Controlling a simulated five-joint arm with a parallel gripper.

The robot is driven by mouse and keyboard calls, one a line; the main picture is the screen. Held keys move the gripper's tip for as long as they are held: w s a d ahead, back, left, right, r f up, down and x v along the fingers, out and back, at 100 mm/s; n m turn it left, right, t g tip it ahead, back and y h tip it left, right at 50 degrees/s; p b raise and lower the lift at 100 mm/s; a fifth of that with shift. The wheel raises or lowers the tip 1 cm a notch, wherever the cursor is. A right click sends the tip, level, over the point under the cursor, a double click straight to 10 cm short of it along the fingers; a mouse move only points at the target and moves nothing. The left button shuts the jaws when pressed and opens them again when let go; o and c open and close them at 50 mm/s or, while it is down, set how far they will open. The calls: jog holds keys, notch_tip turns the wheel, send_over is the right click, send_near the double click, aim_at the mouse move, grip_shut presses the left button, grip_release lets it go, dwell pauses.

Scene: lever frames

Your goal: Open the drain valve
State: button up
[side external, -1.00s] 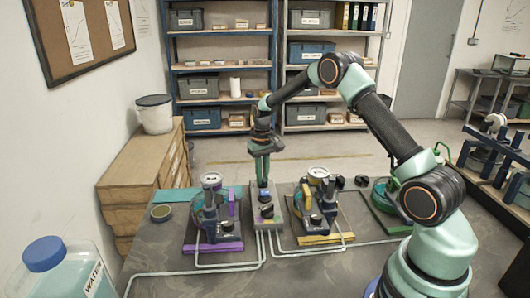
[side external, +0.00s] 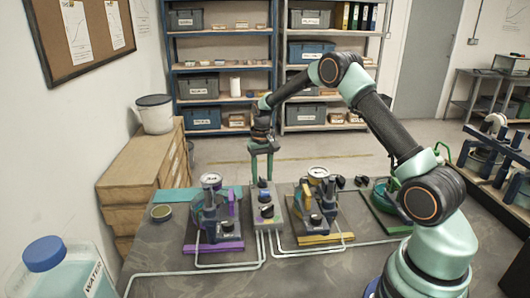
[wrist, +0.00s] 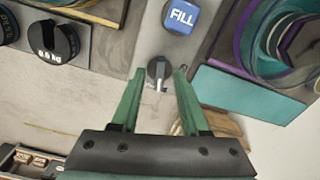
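In the wrist view, a small dark knob with a pale pointer (wrist: 158,70) sits at the end of a grey block (wrist: 150,38). No label on this knob can be read, so I cannot confirm it as the drain valve. A blue FILL button (wrist: 181,17) is further along the block. My gripper (wrist: 158,73) is open, with one green finger on each side of the knob. Contact is not visible. In the side view my gripper (side external: 262,184) points down at the far end of the grey block (side external: 278,213), where the knob is hidden or too small to see.
A purple-based gauge rig (side external: 213,247) stands left of the block and a yellow-based one (side external: 318,239) right of it. Pale tubes (side external: 200,272) run across the table. In the wrist view, a black weight marked in kg (wrist: 53,42) and a teal mat (wrist: 245,95) lie nearby.

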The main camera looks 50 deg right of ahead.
dwell(0.3)
notch_tip(320, 180, up, 12)
dwell(0.5)
dwell(0.4)
jog(key=s+a+r+n+t, duration=0.3)
jog(key=s+a+r, duration=0.5)
jog(key=a+r, duration=0.15)
jog(key=s+a+f+n+t, duration=0.1)
jog(key=s+a, duration=0.5)
jog(key=s, duration=0.6)
jog(key=shift+s+a+n+t, duration=0.2)
jog(key=shift+s+n+t, duration=0.2)
jog(key=shift+n+t, duration=0.55)
